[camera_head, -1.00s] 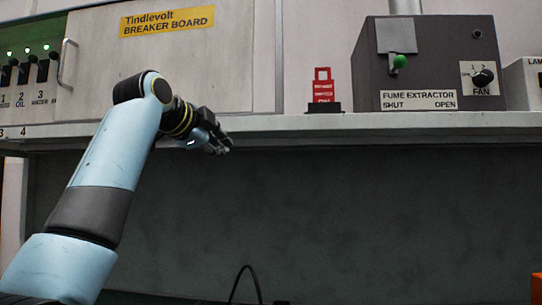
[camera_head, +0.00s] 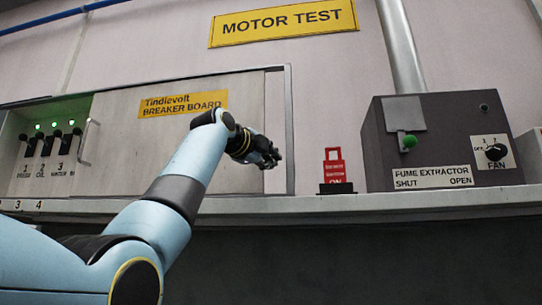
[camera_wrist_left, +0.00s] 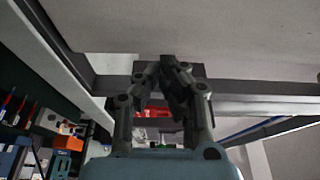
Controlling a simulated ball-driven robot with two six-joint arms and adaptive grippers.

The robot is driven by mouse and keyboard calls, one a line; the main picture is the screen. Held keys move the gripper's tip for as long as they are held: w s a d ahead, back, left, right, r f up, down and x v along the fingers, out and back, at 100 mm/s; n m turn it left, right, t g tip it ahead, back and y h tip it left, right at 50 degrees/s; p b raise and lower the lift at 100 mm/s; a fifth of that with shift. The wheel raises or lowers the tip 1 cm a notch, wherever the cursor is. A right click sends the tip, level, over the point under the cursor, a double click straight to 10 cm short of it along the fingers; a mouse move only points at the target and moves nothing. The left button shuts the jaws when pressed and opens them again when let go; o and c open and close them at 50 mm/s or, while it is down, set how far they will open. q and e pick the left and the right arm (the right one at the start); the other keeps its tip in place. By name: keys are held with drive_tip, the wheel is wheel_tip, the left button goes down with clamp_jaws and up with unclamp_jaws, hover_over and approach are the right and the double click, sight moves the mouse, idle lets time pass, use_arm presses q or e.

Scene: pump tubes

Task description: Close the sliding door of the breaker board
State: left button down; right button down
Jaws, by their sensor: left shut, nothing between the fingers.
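The breaker board (camera_head: 180,135) has a pale sliding door with a yellow label (camera_head: 183,103). The door stands partly open: at its left, several black breakers (camera_head: 47,145) under green lamps are uncovered. A metal handle (camera_head: 84,140) is at the door's left edge. My left gripper (camera_head: 274,158) is shut and empty in front of the board's right end, near the door's right edge; whether it touches cannot be told. In the left wrist view its closed fingers (camera_wrist_left: 172,75) lie before a pale panel and a dark frame bar. My right gripper is not in view.
A red switch block (camera_head: 335,168) stands on the shelf (camera_head: 400,203) just right of the board. A dark fume extractor box (camera_head: 440,145) with a pipe stands further right. My left arm crosses in front of the shelf edge.

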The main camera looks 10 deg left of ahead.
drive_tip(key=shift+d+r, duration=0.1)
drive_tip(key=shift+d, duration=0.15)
